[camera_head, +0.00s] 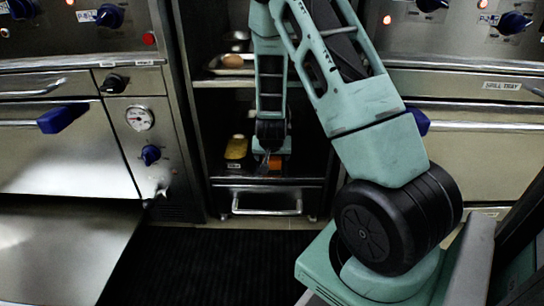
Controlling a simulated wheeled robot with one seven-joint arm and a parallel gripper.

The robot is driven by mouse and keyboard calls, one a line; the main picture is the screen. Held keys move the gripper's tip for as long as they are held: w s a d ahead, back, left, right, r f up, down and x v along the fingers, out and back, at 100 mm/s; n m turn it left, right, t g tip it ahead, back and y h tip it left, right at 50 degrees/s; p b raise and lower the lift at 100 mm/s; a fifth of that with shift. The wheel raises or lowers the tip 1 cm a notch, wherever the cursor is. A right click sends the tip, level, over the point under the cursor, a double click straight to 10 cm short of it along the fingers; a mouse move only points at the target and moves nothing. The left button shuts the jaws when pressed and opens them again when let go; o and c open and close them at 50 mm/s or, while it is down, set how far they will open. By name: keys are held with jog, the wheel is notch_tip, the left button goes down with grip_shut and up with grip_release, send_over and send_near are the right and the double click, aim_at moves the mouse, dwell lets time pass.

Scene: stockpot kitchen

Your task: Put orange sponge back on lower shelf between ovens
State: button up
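The orange sponge (275,162) is a small orange patch on the lower shelf (225,178) between the ovens, at the centre of the head view. My gripper (264,164) reaches down into the same niche, with its fingers just left of the sponge and close to it. My arm and gripper hide part of the shelf around it. The fingers are small and dark, so I cannot tell whether they are open or shut, or whether they touch the sponge.
A yellow item (236,148) stands on the lower shelf left of my gripper. A tray (218,68) with a brownish item (232,60) is on the shelf above. A drawer handle (267,210) sits below. The left oven's door (60,240) hangs open in front.

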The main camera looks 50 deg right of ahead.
jog(key=shift+r, duration=0.1)
jog(key=p+v, duration=0.7)
jog(key=v, duration=0.5)
jog(key=s+a+r+n+y, duration=0.1)
jog(key=a+r+n+y, duration=0.15)
jog(key=a, duration=0.65)
jog(key=s+a+r+n+g+y, duration=0.1)
jog(key=a+r+n+y, duration=0.15)
jog(key=a, duration=0.65)
jog(key=s+a+r+n+y, duration=0.1)
jog(key=a+r+n+y, duration=0.2)
jog(key=a, duration=0.6)
jog(key=s+a+r+n+g+h, duration=0.1)
jog(key=s+a+r+n, duration=0.2)
jog(key=s, duration=0.5)
jog(key=s+a+r+n+g+h, duration=0.1)
jog(key=s+a+r+n+g, duration=0.1)
jog(key=s+a+n, duration=0.4)
jog(key=s+r, duration=0.1)
jog(key=s, duration=0.1)
jog(key=shift+s+r, duration=0.25)
jog(key=shift+s, duration=0.15)
